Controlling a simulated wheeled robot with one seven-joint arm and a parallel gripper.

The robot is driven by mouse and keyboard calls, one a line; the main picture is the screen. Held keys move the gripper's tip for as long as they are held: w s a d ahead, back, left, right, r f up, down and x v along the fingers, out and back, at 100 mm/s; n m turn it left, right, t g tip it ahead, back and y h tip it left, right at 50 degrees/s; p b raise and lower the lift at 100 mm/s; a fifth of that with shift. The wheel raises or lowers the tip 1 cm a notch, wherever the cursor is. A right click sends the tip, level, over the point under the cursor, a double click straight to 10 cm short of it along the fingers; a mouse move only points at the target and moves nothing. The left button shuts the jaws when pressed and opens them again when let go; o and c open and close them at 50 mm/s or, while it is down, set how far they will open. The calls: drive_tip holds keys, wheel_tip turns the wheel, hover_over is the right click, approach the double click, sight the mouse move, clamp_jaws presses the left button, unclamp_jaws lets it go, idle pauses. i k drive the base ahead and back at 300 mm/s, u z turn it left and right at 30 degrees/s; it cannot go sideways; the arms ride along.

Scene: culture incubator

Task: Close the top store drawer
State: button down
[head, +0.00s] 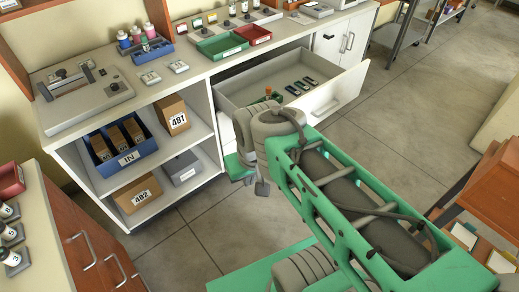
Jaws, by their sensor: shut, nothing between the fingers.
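The top store drawer (338,95) stands pulled out from under the counter, its white front facing right. Several small dark items lie inside it, with an orange-topped green item near its left part. My green and grey arm reaches in from the lower right, and its far joint covers the near left end of the drawer and its front. I cannot make out my gripper's fingers; they seem hidden behind or below my arm. I cannot tell whether my gripper touches the drawer.
The counter (115,100) holds a green tray (221,46), a red tray (253,35) and a blue bottle caddy (148,51). Open shelves below hold a blue IN bin (128,160) and boxes. A wooden cabinet (88,235) stands lower left. Floor right of the drawer is clear.

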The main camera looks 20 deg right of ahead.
sight(337, 86)
drive_tip(key=z, duration=0.85)
drive_tip(key=k, duration=0.1)
drive_tip(key=u, duration=1.25)
drive_tip(key=i, duration=0.75)
drive_tip(key=z, duration=0.85)
drive_tip(key=i, duration=0.25)
drive_tip(key=z, duration=0.25)
